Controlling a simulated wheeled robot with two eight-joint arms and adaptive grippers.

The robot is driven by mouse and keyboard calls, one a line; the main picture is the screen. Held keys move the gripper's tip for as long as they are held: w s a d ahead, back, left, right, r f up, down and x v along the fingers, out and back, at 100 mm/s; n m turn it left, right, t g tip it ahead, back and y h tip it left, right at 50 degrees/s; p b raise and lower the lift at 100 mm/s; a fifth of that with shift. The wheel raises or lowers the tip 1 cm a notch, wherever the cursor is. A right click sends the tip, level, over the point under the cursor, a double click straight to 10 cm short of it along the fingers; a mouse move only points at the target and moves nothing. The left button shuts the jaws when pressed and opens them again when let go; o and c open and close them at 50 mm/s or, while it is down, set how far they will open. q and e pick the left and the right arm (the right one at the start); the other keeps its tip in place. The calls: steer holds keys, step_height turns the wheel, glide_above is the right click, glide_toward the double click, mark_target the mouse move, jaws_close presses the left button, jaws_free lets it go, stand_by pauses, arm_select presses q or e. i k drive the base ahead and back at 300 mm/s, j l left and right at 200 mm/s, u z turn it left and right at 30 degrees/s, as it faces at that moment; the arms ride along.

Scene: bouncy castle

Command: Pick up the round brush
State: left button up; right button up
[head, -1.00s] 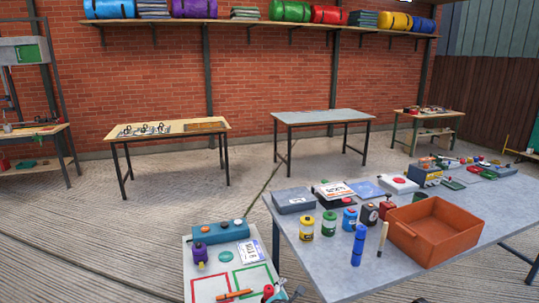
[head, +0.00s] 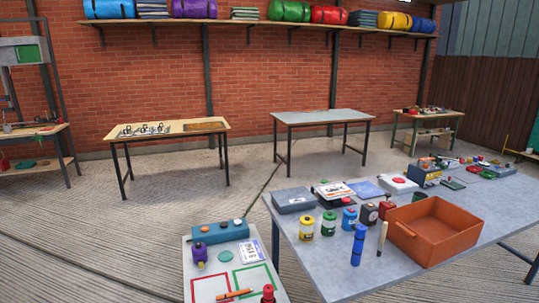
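A slim brush with a pale wooden handle (head: 382,236) stands upright on the grey table, just left of the orange tray and right of a blue cylinder. It looks like the round brush; its bristle end is too small to make out clearly. Neither of my grippers shows in the head view.
The grey table (head: 330,272) also holds an orange tray (head: 447,222), a blue cylinder (head: 358,245), yellow (head: 307,228), green (head: 329,223) and blue cans, and a grey box (head: 293,200). A lower white table (head: 208,290) stands at left. The grey table's front left is bare.

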mark_target(383, 231)
steer(key=i+l+z, duration=0.2)
steer(key=z, duration=0.25)
steer(key=i+z, duration=0.45)
steer(key=k+l+u, duration=0.15)
steer(key=l+u, duration=0.25)
steer(key=k+l+u, duration=0.2)
steer(key=u, duration=0.25)
